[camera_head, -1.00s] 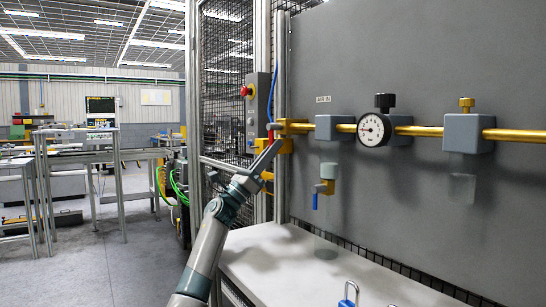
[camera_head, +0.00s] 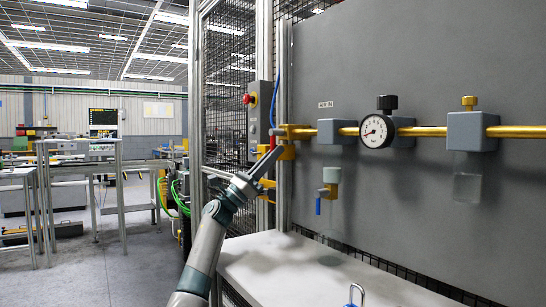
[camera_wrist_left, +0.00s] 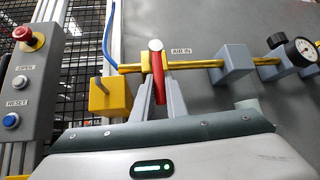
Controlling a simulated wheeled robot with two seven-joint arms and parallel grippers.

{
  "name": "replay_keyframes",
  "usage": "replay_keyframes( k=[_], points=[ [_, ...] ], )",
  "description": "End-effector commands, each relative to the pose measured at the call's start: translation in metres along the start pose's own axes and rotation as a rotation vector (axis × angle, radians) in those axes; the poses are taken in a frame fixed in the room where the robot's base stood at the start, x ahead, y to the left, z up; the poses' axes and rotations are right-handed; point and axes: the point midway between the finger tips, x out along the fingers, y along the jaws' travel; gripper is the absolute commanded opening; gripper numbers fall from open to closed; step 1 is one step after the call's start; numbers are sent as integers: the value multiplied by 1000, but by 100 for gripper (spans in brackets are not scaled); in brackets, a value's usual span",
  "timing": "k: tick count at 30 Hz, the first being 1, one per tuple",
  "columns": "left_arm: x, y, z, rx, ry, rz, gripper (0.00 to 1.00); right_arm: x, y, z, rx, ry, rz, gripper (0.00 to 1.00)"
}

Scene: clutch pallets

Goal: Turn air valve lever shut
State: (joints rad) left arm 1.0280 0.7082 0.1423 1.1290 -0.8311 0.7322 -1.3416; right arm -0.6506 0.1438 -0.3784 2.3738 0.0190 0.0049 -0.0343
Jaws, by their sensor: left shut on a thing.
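The air valve is a yellow body (camera_head: 287,153) on the brass air pipe at the panel's left edge. Its red lever (camera_wrist_left: 158,68) shows in the wrist view, hanging down across the pipe from a pale rounded end, between my grey fingers. A small red part of the lever (camera_head: 272,140) shows in the head view. My left gripper (camera_head: 274,157) is at the valve, shut on the red lever; it also shows in the wrist view (camera_wrist_left: 159,95). The fingers hide the lever's lower part. My right gripper is not in view.
A round gauge (camera_head: 376,131) and grey blocks (camera_head: 470,131) sit on the pipe to the right. A small valve with a blue handle (camera_head: 318,206) hangs below. A control box with a red button (camera_head: 251,99) stands left of the valve. A pale table (camera_head: 290,268) lies below.

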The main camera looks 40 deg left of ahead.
Motion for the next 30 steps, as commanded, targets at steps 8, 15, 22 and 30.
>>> replay_keyframes(
  k=[8,15,22,30],
  points=[
    [0,0,0,3,2,1,31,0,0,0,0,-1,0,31],
    [0,0,0,2,1,1,31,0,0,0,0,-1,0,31],
    [-6,1,0,1,1,2,31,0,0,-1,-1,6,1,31],
    [-37,1,-1,2,2,2,31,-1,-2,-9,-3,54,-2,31]
  ],
)
